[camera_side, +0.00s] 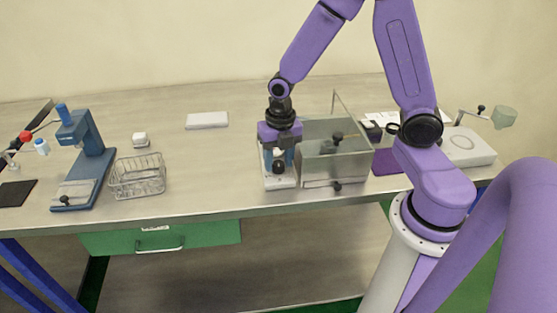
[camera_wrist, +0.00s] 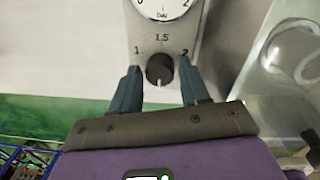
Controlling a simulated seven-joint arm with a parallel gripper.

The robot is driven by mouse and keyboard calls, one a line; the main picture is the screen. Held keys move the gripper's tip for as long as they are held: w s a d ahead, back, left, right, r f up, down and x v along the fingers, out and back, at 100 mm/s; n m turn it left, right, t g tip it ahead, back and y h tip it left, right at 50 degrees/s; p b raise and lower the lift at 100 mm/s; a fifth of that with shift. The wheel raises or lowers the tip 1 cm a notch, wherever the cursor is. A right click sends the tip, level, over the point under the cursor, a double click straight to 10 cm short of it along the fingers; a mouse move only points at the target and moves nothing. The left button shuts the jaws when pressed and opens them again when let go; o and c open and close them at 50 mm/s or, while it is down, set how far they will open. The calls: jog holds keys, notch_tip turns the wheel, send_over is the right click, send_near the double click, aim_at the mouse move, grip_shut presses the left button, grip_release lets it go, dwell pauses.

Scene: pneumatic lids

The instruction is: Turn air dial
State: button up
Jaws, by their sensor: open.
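The air dial is a round black knob (camera_wrist: 159,69) with a light pointer line, on a pale grey panel (camera_wrist: 146,40) marked 1, 1.5 and 2. A white pressure gauge (camera_wrist: 162,5) marked "bar" sits above it and is partly cut off. The pointer line is on the side facing my gripper. My gripper (camera_wrist: 160,84) is open, with one blue finger on each side of the knob. I cannot tell whether the fingers touch it. In the side view my gripper (camera_side: 279,155) is over the panel unit (camera_side: 281,182), with the black knob (camera_side: 278,167) between its fingers.
A clear box (camera_side: 335,165) with black knobs stands close on the right of the dial unit. A wire basket (camera_side: 138,178) and a blue press (camera_side: 88,160) stand at the left. The bench between basket and dial unit is clear.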

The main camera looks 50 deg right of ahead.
jog(key=shift+f, duration=0.3)
jog(key=shift+c, duration=0.3)
jog(key=c, duration=0.7)
